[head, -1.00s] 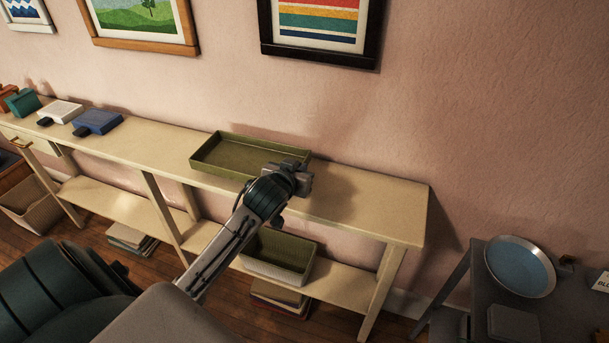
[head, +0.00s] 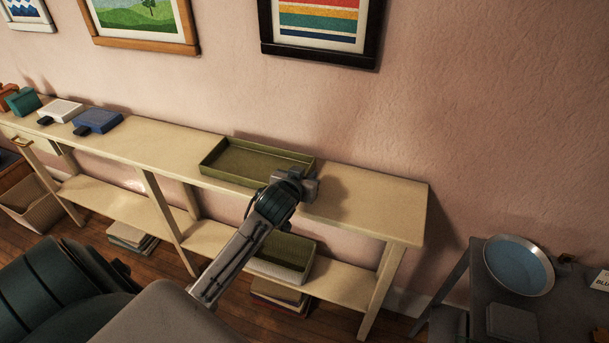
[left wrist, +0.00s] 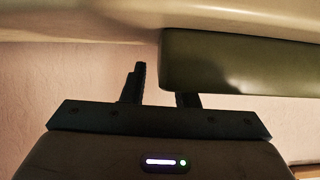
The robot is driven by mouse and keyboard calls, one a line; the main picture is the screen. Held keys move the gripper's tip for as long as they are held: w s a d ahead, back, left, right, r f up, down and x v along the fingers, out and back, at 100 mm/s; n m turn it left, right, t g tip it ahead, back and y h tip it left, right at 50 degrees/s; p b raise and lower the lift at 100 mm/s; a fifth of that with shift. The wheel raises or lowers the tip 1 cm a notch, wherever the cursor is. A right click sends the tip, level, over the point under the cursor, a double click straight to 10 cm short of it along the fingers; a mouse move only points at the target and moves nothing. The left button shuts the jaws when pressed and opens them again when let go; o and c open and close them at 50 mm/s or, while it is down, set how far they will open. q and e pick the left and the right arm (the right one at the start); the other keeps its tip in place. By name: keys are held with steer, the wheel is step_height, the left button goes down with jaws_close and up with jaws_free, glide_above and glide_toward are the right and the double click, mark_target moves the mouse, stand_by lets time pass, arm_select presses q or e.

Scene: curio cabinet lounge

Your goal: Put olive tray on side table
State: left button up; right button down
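The olive tray (head: 250,160) is a shallow rectangular tray, empty, lying flat on the long cream console table (head: 372,205) against the wall. My left gripper (head: 310,182) is at the tray's right end, low over the tabletop. In the left wrist view the tray's wall (left wrist: 240,62) fills the upper right. My left gripper's fingers (left wrist: 163,92) stand apart there; one is clear of the tray's end with a gap, the other is partly hidden by the tray. A dark grey table (head: 465,300) stands at the lower right; I cannot tell whether it is the side table. My right gripper is not in view.
A blue round dish (head: 518,265) and a grey block (head: 512,321) are on the dark table, beside a partly cut-off label. A green-lined bin (head: 285,252) sits on the console's lower shelf. A blue box (head: 98,120) and a white box (head: 60,110) stand at left.

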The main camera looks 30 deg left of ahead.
arm_select(q)
steer(key=v, duration=1.2)
